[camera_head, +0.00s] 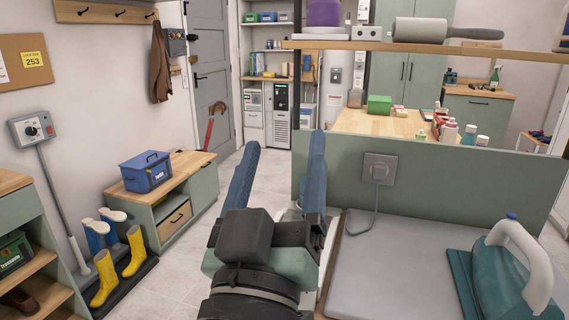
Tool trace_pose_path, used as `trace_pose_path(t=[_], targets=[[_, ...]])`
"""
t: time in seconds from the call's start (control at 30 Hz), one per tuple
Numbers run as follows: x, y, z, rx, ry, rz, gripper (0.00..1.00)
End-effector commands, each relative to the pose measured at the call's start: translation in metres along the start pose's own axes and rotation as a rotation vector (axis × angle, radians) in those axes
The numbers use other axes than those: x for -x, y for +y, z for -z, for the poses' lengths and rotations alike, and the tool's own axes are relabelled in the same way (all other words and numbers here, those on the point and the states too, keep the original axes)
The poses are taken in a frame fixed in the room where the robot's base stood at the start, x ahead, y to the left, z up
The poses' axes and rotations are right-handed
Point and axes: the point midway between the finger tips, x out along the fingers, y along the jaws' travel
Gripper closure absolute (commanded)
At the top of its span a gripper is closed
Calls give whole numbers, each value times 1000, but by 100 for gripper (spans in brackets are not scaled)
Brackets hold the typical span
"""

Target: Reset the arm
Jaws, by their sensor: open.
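My gripper (279,168) is in the lower middle of the head view, with its two blue fingers pointing up and away. The fingers stand well apart and nothing is between them. My gripper is held in the air left of the grey worktop (400,265). No towel shows in this view.
A teal iron with a white handle (510,260) stands on the worktop at the right. A green panel (450,180) rises behind it. At the left are a bench with a blue box (146,172) and yellow boots (120,265). The floor toward the door (211,80) is clear.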

Motion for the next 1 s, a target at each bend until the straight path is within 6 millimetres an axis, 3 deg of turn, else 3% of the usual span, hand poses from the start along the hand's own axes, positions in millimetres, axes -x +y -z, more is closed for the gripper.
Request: trace_pose_path(t=[0.03,0.1,0.3,0.7,0.83,1.0], targets=[[-5,15,32,-79,78,-5,25],[-6,31,70,-180,173,7,25],[5,68,167,-385,409,70,25],[-43,90,252,-375,388,72,25],[-51,94,267,-375,387,72,25],[-53,95,271,-375,386,72,25]])
